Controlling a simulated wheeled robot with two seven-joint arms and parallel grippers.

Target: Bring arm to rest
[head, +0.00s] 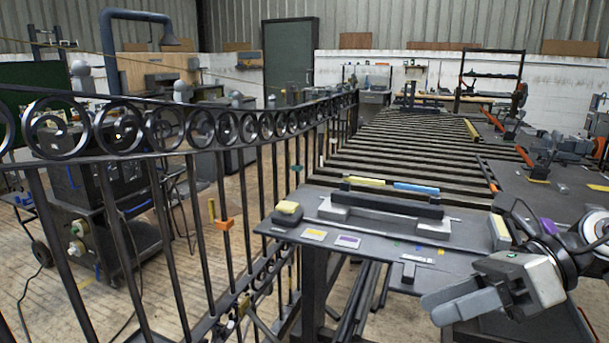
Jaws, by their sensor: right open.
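My right gripper (462,303) is at the lower right, in front of the workbench's near edge. Its grey fingers point left and down, with nothing between them. It is open and apart from the things on the bench. The right arm comes in from the right edge. My left gripper and arm are not in view. The dark metal scroll gate (169,127) stands upright across the left and middle, with a band of scrolls along its top.
The dark workbench (385,262) holds a black bar (388,204) on grey blocks, a yellow-topped block (287,212) and small coloured cards. A slatted rack (415,145) lies behind it. An orange clamp (224,224) is on the gate. Wooden floor shows at left.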

